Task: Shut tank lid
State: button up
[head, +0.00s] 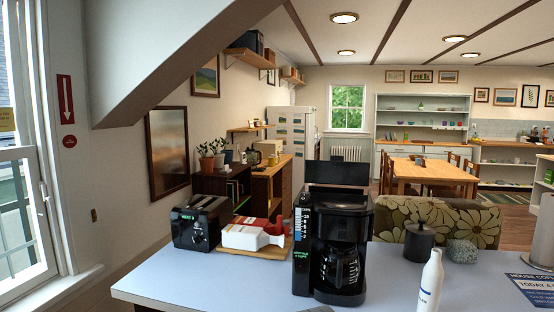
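A black coffee maker (314,240) stands on the pale blue counter (190,288), with its glass carafe (338,266) seated in front. Its tank lid (338,173) is a flat dark panel that stands raised above the rear of the machine, so the lid is open. The tank opening itself cannot be seen from this height. My gripper is not clearly in view; only a small grey edge shows at the bottom of the picture, and I cannot tell what it is.
Left of the coffee maker are a black toaster (199,222) and a red and white item on a wooden board (258,250). On the right are a white bottle (430,282), a dark canister (419,244), a grey stone-like object (461,252) and a sign (536,288). The sloped stair underside (160,60) hangs upper left.

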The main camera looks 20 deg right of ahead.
aim_at(335, 171)
jog(key=u, duration=0.05)
jog(key=k, duration=1.2)
jog(key=z, duration=0.55)
jog(key=i, duration=1)
jog(key=z, duration=0.05)
